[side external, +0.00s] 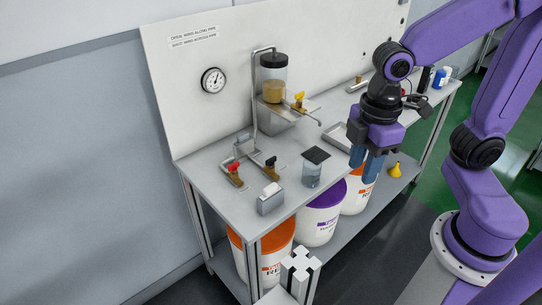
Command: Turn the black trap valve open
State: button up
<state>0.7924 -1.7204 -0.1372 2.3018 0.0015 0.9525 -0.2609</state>
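The black trap valve (270,162) has a small black wing on a brass body and sits low on the pipework at the front left of the bench. Its wing is too small to tell whether it lies along or across the pipe. My gripper (366,168) hangs fingers down near the bench's front edge, well to the right of the black valve and apart from it. Its two blue fingers show a narrow gap, with nothing seen between them. A red-winged valve (234,170) is left of the black one, and a yellow-winged valve (299,98) is higher up.
A clear vessel of amber liquid (274,84) stands behind. A gauge (213,80) and sign (193,38) are on the back panel. Buckets (320,215) fill the lower shelf.

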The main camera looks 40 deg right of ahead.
jog(key=w+a+n, duration=0.2)
jog(key=w, duration=1.4)
jog(key=n, duration=0.2)
send_near(271, 158)
notch_tip(271, 158, down, 9)
jog(key=shift+a+r, duration=0.15)
grip_shut()
